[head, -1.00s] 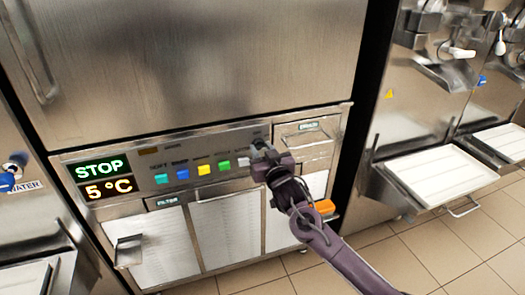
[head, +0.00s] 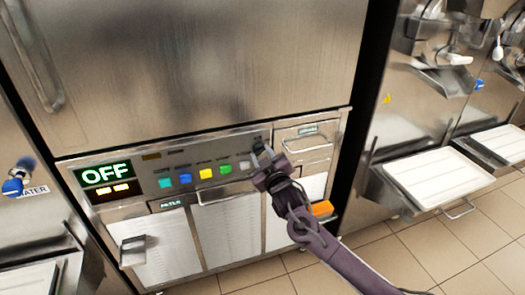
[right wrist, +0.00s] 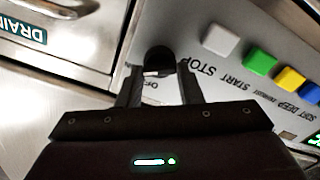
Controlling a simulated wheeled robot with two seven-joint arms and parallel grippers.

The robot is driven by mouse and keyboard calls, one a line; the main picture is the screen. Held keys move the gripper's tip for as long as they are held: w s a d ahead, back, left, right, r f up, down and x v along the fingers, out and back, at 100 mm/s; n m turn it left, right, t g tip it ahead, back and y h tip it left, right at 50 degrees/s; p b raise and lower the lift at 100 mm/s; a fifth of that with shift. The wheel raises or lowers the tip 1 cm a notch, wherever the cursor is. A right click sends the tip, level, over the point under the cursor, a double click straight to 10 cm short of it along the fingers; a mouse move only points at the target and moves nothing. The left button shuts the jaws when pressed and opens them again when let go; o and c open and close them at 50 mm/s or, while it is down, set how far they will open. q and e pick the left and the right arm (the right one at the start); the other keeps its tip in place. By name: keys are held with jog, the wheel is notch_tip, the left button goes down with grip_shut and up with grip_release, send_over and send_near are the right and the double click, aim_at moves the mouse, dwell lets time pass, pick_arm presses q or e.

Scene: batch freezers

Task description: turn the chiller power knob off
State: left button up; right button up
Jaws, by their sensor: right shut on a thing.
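The chiller's control panel (head: 215,165) has a display (head: 103,173) that reads OFF in the head view. The black power knob (right wrist: 160,60) shows between my right gripper's fingertips in the right wrist view, with a partly hidden label just below it. My right gripper (head: 262,150) is at the right end of the panel, shut on the knob; it also shows in the right wrist view (right wrist: 160,75). In the head view the gripper mostly hides the knob. My left gripper is not in view.
Several coloured buttons (head: 206,173) and a white button (right wrist: 220,40) sit beside the knob. A drain drawer (head: 308,143) is right of it. An orange block (head: 321,208) is below. White trays (head: 435,176) stand at the right.

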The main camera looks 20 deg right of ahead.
jog(key=n+p, duration=0.2)
jog(key=n, duration=0.2)
jog(key=shift+n, duration=0.3)
jog(key=n+p, duration=0.2)
jog(key=n, duration=0.2)
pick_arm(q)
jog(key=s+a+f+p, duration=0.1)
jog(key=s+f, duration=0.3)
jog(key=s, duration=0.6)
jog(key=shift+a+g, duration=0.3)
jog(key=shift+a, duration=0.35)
pick_arm(e)
jog(key=shift+a+f+n, duration=0.1)
jog(key=shift+f+n, duration=0.05)
jog(key=shift+n, duration=0.75)
jog(key=shift+f+n, duration=0.1)
jog(key=shift+n, duration=0.8)
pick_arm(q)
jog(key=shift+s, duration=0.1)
pick_arm(e)
jog(key=o, duration=1)
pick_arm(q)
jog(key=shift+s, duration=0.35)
pick_arm(e)
jog(key=s, duration=0.7)
jog(key=shift+s, duration=0.4)
